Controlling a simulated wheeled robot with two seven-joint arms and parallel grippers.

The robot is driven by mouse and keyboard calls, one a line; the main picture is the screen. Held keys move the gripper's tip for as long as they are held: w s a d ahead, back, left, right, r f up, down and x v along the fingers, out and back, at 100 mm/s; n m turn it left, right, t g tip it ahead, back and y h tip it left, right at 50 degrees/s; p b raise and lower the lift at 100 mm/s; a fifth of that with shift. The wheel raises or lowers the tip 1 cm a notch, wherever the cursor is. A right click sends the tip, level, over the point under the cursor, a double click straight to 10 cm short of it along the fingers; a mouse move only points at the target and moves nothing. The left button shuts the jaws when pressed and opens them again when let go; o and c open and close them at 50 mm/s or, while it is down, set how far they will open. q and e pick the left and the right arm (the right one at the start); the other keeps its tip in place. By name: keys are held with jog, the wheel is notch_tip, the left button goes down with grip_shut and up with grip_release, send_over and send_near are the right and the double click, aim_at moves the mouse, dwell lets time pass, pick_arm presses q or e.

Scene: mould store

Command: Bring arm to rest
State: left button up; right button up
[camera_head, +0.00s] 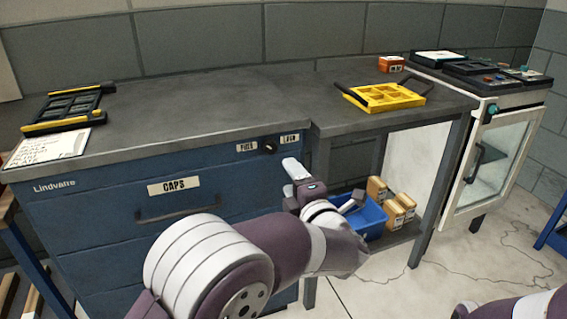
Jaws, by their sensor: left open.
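My left arm (210,265) comes in from the bottom and reaches out in front of the blue drawer cabinet (95,225). Its left gripper (312,187) is open, with nothing seen between the fingers, in front of the gap between the cabinet and the grey side table (390,117). I cannot tell whether it touches anything. Part of my right arm (510,307) shows in the bottom right corner. Its gripper is out of view.
A blue bin (372,222) and tan blocks (393,205) sit on the low shelf behind the gripper. A yellow mould (385,96) lies on the side table, a black-and-yellow one (68,108) on the cabinet. A glass-door unit (500,150) stands right. Floor (450,285) is clear.

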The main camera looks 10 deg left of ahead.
pick_arm(q)
jog(key=shift+s+d, duration=0.15)
jog(key=shift+s, duration=0.1)
